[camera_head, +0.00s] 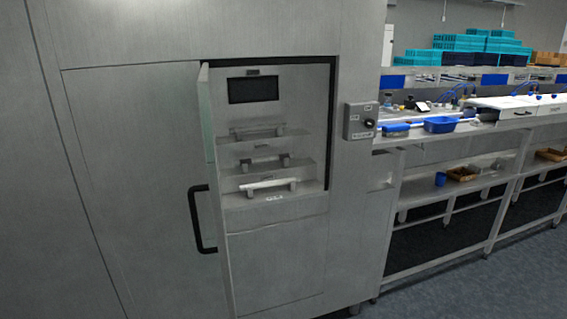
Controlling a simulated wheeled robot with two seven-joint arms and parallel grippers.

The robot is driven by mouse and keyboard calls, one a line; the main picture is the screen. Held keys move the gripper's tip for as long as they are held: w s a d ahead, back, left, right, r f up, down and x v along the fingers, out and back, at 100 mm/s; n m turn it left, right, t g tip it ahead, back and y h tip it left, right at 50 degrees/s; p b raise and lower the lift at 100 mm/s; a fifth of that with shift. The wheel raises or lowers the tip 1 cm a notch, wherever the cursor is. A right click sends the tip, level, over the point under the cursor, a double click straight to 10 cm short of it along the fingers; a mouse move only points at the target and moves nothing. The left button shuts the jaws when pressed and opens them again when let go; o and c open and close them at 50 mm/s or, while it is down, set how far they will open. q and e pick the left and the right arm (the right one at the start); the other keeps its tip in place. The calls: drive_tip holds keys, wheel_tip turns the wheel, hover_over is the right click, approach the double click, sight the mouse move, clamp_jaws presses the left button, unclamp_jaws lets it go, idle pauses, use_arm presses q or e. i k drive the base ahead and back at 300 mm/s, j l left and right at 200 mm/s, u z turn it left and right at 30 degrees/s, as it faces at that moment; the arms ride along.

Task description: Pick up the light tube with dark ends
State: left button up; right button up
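Inside an open recess in the grey cabinet, three tubes lie crosswise on stepped ledges. The lowest tube (268,184) is the brightest, nearly white, resting on small holders near its two ends; whether its ends are dark is too small to tell. The middle tube (266,161) is greyer, with dark pieces near both ends; I cannot tell whether these belong to the tube or its holders. The top tube (258,130) is grey and faint against its ledge. Neither of my grippers is in view.
The cabinet door (209,155) stands open at the recess's left side, with a black handle (202,218) below. A control box (360,120) with a black knob is right of the recess. A steel bench (440,190) with blue trays stands farther right; the floor before it is clear.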

sight(271, 158)
drive_tip(key=i+l, duration=0.15)
drive_tip(key=l, duration=0.2)
drive_tip(key=i+l+u, duration=0.1)
drive_tip(key=l, duration=0.2)
drive_tip(key=i+l, duration=0.15)
drive_tip(key=l, duration=0.2)
drive_tip(key=i+l+u, duration=0.1)
drive_tip(key=l, duration=0.2)
